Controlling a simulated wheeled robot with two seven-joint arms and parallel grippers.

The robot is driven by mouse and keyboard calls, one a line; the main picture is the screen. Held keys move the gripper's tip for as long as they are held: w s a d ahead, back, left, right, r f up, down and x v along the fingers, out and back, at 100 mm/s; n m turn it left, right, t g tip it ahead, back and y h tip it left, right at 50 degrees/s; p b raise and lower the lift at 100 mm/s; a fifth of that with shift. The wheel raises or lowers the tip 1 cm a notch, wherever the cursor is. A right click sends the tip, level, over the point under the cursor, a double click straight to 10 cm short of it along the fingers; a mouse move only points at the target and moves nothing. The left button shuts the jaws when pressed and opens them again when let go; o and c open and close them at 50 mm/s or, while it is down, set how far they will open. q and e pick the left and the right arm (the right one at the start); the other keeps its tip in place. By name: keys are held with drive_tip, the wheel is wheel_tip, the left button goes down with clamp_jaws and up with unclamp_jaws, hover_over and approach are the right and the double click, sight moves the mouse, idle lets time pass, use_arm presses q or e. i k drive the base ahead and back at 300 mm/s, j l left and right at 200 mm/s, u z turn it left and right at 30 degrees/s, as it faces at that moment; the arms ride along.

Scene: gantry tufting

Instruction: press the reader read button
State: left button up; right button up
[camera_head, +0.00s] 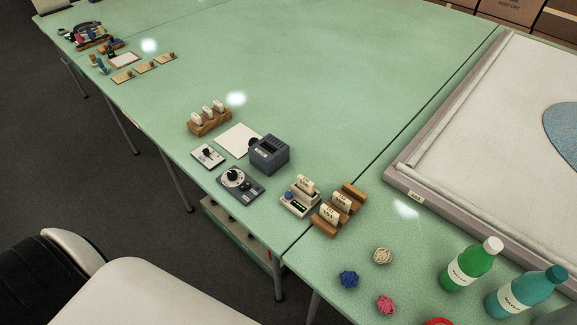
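A small cream device that looks like the reader (290,207) stands on the green table near its front edge. It has a round blue button (288,196) on its left side and a small dark display with green marks (299,208) at its front. A cream labelled tag (306,186) stands upright at its back, seemingly in a slot. The lettering is too small to read. Neither of my grippers is in view, and nothing covers the button.
A wooden rack (325,228) with cream tags stands close right of the reader. A dark grey box (269,154) and a dial unit (240,186) are to the left. Yarn balls (348,279) and bottles (468,265) stand at the right. The table's middle is clear.

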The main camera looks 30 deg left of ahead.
sight(287, 195)
drive_tip(key=u, duration=0.75)
